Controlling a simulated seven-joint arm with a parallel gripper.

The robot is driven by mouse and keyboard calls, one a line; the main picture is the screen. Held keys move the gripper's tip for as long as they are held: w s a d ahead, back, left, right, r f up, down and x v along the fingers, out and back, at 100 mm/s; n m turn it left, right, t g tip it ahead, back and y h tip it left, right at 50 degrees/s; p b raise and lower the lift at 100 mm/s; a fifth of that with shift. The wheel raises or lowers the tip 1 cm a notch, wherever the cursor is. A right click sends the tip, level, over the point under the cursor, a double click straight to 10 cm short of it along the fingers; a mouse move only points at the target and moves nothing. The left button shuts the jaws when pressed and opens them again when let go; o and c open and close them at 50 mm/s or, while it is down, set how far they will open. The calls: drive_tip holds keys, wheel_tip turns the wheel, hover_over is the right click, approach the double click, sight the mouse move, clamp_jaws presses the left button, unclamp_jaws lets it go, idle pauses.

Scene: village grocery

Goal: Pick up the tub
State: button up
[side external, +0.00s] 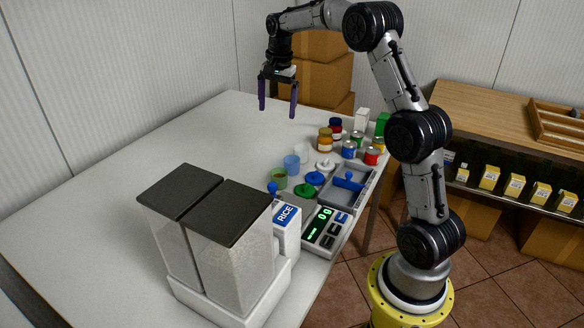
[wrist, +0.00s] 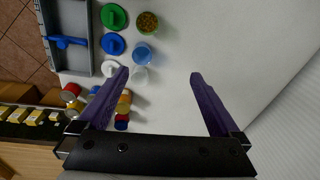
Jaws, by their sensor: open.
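Three small open tubs stand in a row on the white table. The green tub (side external: 279,179) holds something speckled, and it also shows in the wrist view (wrist: 148,22). The blue tub (side external: 291,164) is beside it and shows in the wrist view (wrist: 143,53). The clear whitish tub (side external: 301,153) is third in the row and lies closest to my fingers in the wrist view (wrist: 140,75). My gripper (side external: 278,112), with purple fingers, is open and empty, well above the table and behind the tubs. Both fingers show in the wrist view (wrist: 159,73).
Green (side external: 305,190), blue (side external: 314,178) and white (side external: 325,165) lids lie beside the tubs. A grey tray (side external: 365,195) holds a blue scoop. Jars (side external: 325,139) and cans crowd the far side. A rice dispenser (side external: 230,240) and scale (side external: 325,234) stand nearer. The table's left is clear.

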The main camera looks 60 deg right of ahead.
drive_tip(key=m+g, duration=0.1)
hover_over(292, 161)
drive_tip(key=s+a, duration=0.2)
wheel_tip(292, 161, down, 8)
drive_tip(key=f, duration=0.1)
drive_tip(key=shift+y, duration=0.3)
drive_tip(key=shift+w+f, duration=0.15)
drive_tip(key=shift+f, duration=2)
drive_tip(key=shift+w+f, duration=0.15)
drive_tip(key=shift+f, duration=1.95)
drive_tip(key=shift+w+f, duration=0.15)
drive_tip(key=shift+f, duration=2)
drive_tip(key=shift+c, duration=0.2)
drive_tip(key=c, duration=1.3)
drive_tip(key=shift+c, duration=0.2)
drive_tip(key=shift+r, duration=0.1)
